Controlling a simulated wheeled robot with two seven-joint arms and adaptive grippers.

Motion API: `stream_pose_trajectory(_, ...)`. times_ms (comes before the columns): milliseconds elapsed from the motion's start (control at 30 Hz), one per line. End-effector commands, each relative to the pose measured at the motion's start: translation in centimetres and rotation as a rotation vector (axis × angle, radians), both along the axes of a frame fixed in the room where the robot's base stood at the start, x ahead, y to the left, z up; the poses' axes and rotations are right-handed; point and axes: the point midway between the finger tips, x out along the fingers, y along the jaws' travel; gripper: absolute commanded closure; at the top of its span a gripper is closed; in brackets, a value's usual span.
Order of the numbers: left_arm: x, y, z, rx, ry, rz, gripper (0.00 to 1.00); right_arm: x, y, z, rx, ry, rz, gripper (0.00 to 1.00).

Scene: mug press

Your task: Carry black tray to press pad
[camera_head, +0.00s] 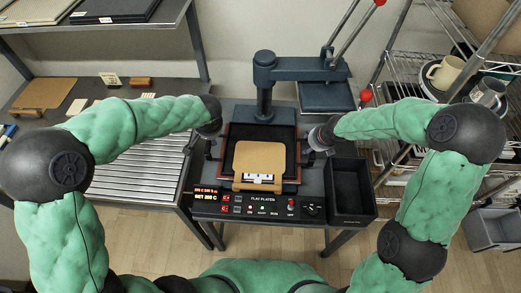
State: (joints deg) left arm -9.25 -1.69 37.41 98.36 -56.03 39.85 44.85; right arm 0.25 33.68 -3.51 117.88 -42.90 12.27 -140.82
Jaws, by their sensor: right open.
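A black tray (238,136) with a reddish-brown border lies flat in the middle of the press bed. A tan board (260,158) with a small black-and-white label lies on top of it. The press pad itself is not distinguishable; the tray and board cover the bed's middle. My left gripper (210,150) is at the tray's left side, small and dark, its jaws hard to make out. My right gripper (309,154) is open at the tray's right side. I cannot tell whether either touches the tray.
The blue-grey press head (327,96) is swung to the right, behind the bed. A control panel (255,205) with red displays is at the front. A black bin (351,187) hangs on the right. A wire shelf (430,75) with mugs stands far right, a slatted table (145,165) left.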

Motion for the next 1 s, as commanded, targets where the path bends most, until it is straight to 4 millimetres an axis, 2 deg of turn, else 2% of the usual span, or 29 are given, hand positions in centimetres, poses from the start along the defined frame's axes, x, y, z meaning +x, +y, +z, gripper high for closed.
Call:
stream_pose_trajectory(300, 0.0, 0.0, 0.0, 0.0, 0.0, 0.001, 0.46, -2.2, -1.1, 5.6, 0.0, -0.006, -0.002, 0.46)
stream_pose_trajectory(500, 0.0, 0.0, 0.0, 0.0, 0.0, 0.001, 0.46, -3.4, -1.6, 8.4, 0.0, -0.004, -0.001, 0.46)
stream_pose_trajectory(700, 0.0, 0.0, 0.0, 0.0, 0.0, 0.001, 0.46, -4.1, -1.9, 9.7, 0.0, -0.001, 0.0, 0.46)
stream_pose_trajectory(1000, 0.0, 0.0, 0.0, 0.0, -0.001, 0.001, 0.46, -4.2, -1.9, 9.9, 0.001, 0.0, 0.0, 0.46)
